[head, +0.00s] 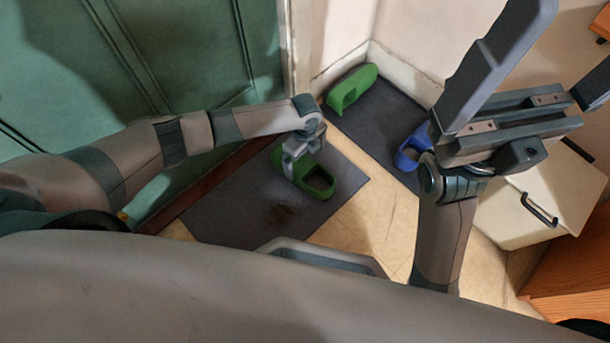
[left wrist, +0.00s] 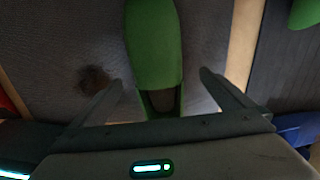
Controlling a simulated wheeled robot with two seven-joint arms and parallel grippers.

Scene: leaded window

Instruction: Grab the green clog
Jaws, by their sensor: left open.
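A green clog (head: 318,183) lies on a dark mat (head: 235,210) by the green door. My left gripper (head: 292,160) is over this clog and covers part of it. In the left wrist view the clog (left wrist: 153,45) runs between the two spread fingers of my left gripper (left wrist: 160,82), with a gap on both sides. The gripper is open and holds nothing. A second green clog (head: 354,86) lies on another dark mat (head: 375,118) in the corner. My right gripper (head: 545,85) is raised close to the head camera, its fingers apart and empty.
A blue clog (head: 411,150) is on the corner mat, partly hidden by my right arm. A pale cabinet (head: 535,200) with a dark handle stands at the right. The green door (head: 150,60) is at the left. Bare floor (head: 375,210) shows between the mats.

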